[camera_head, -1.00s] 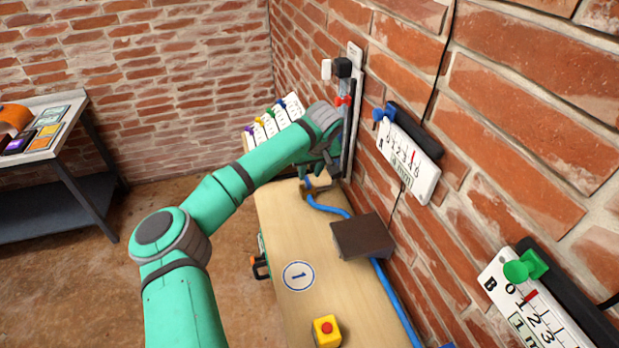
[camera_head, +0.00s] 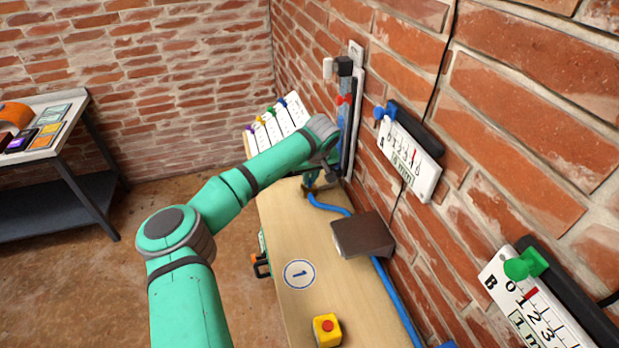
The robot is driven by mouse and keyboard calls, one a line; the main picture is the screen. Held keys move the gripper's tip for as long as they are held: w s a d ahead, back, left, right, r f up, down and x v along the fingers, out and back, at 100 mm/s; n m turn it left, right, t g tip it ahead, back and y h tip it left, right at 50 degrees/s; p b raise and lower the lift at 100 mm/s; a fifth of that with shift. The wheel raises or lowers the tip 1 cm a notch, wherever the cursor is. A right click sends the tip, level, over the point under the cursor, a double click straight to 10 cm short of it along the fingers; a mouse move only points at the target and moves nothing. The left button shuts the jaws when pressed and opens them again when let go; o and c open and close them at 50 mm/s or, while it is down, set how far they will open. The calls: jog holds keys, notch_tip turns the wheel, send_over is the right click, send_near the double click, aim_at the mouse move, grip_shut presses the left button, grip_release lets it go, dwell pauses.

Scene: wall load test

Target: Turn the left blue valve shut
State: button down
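My gripper (camera_head: 314,182) is small and far off, pointing down at the far end of the wooden bench, beside the wall. It is at a brown fitting (camera_head: 308,191) where a blue hose (camera_head: 330,208) begins. I cannot make out a blue valve handle there; my gripper and wrist cover part of that spot. Whether the fingers touch the fitting, or are open or shut, is too small to tell. The blue hose runs from the fitting to a brown box (camera_head: 364,236) and on along the wall side.
The bench top (camera_head: 290,225) carries a yellow block with a red button (camera_head: 327,330). Gauges A (camera_head: 408,160) and B (camera_head: 535,300) hang on the right wall. A clear column (camera_head: 345,105) with red marks stands near my wrist. A side table (camera_head: 50,160) is at left.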

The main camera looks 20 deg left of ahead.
jog(key=shift+a+f+m+h, duration=0.1)
jog(key=shift+m+h, duration=0.3)
jog(key=shift+m, duration=0.4)
jog(key=shift+w+m+t, duration=0.1)
jog(key=shift+m+t, duration=0.2)
jog(key=shift+m, duration=0.6)
jog(key=shift+a+m+h, duration=0.35)
jog(key=shift+m+h, duration=0.05)
jog(key=m, duration=0.2)
jog(key=m+h, duration=0.1)
jog(key=m, duration=0.1)
jog(key=shift+a+h, duration=0.1)
jog(key=shift+h, duration=0.2)
jog(key=m+h, duration=0.1)
jog(key=m, duration=0.1)
jog(key=m+h, duration=0.1)
jog(key=m, duration=0.2)
jog(key=shift+a+m+g, duration=0.15)
jog(key=shift+m+g, duration=0.15)
jog(key=shift+g, duration=0.1)
jog(key=shift+a+m+g+h, duration=0.15)
jog(key=shift+m+g+h, duration=0.4)
jog(key=shift+m, duration=1.45)
jog(key=c, duration=1.8)
grip_release()
